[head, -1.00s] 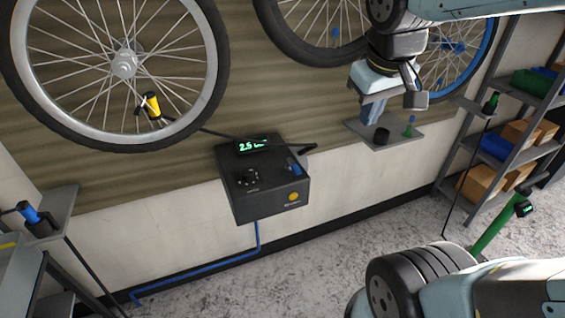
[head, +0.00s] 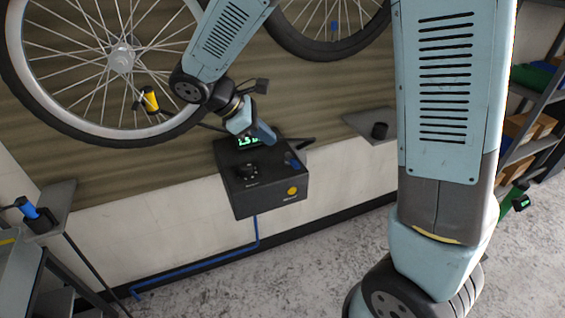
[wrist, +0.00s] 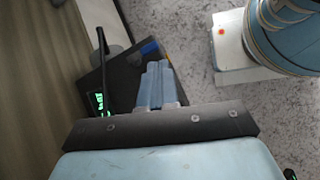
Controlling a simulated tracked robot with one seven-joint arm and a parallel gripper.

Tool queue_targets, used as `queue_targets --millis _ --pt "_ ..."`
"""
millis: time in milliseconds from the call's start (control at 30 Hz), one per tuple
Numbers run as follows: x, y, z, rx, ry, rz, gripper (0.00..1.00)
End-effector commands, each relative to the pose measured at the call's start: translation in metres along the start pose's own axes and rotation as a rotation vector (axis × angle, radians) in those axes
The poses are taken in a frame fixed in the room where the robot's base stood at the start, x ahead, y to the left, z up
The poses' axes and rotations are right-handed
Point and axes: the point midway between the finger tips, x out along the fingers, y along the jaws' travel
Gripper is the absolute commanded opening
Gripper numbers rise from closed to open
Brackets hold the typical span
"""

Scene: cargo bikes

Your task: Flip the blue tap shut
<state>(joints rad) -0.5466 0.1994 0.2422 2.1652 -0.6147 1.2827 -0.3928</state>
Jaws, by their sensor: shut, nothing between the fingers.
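The blue tap (head: 292,159) is a small lever on the upper right of the black box (head: 268,193) on the wall. In the wrist view the tap (wrist: 150,48) shows as a blue patch just beyond my fingertips. My gripper (head: 270,137) is shut and empty, close above the box and to the upper left of the tap. Its closed blue-grey fingers (wrist: 157,66) point toward the box in the wrist view. I cannot tell whether they touch the tap. The green display (head: 248,142) is partly hidden by my gripper.
A black dial (head: 246,171) and yellow button (head: 292,190) are on the box. A small shelf (head: 372,124) stands out to the right. A blue pipe (head: 200,264) runs below.

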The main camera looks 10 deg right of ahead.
Motion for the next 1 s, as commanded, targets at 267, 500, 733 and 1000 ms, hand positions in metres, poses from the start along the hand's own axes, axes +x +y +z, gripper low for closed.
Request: queue_targets --millis 267,500,733,1000 --pt "-0.001 -0.004 -0.068 -0.256 -0.111 0.071 0.0" --pt "-0.001 -0.005 -0.083 -0.312 -0.138 0.089 0.0" --pt "-0.001 -0.005 -0.083 -0.311 -0.137 0.089 0.0" --pt "0.014 -0.004 -0.081 -0.311 -0.138 0.088 0.0"
